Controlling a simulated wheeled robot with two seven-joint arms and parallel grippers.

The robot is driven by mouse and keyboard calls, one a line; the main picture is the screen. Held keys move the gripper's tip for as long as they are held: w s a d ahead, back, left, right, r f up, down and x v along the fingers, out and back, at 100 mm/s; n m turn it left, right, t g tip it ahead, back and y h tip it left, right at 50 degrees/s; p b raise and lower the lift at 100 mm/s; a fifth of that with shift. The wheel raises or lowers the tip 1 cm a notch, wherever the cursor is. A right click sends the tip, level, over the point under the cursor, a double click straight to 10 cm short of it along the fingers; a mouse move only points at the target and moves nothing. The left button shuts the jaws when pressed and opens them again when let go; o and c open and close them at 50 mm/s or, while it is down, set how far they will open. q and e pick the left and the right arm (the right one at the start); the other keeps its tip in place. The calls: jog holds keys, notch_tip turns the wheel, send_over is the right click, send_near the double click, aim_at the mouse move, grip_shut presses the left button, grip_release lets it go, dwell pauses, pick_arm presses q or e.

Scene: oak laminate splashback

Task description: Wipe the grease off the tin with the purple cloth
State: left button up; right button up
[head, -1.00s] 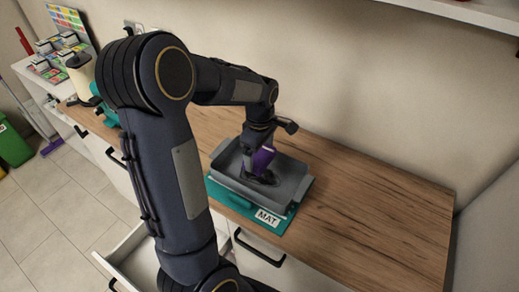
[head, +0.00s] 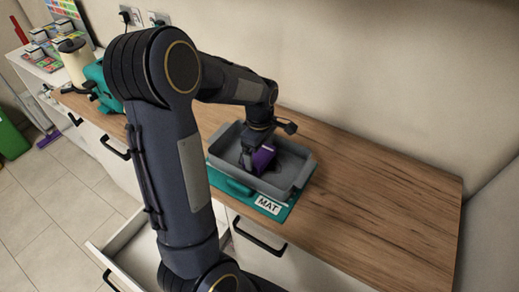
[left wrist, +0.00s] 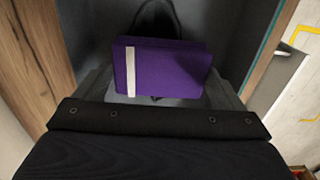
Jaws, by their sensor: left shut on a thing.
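The grey tin (head: 303,170) is a shallow rectangular tray standing on a teal mat (head: 229,186) on the wooden counter. My left gripper (head: 248,160) reaches down into the tin and is shut on the folded purple cloth (head: 264,154). The cloth is low inside the tin, but I cannot tell whether it touches the floor. In the left wrist view the cloth (left wrist: 172,70) has a pale stripe. A dark rounded patch (left wrist: 155,14) shows beyond it; I cannot tell whether it is grease or shadow. My right gripper is not in view.
An open drawer (head: 130,243) juts out below the counter. A teal appliance (head: 101,82) and a cream canister (head: 77,62) stand at the far left. The counter right of the tin (head: 390,190) is clear. The wall runs close behind.

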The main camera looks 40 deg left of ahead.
pick_arm(q)
jog(key=shift+f+b, duration=0.45)
jog(key=shift+f, duration=0.15)
dwell(0.6)
jog(key=shift+d, duration=0.1)
jog(key=shift+w+d+r, duration=0.1)
jog(key=shift+d, duration=0.85)
jog(key=shift+d, duration=0.15)
jog(key=shift+w+d, duration=0.15)
jog(key=shift+d, duration=0.7)
jog(key=shift+d, duration=0.1)
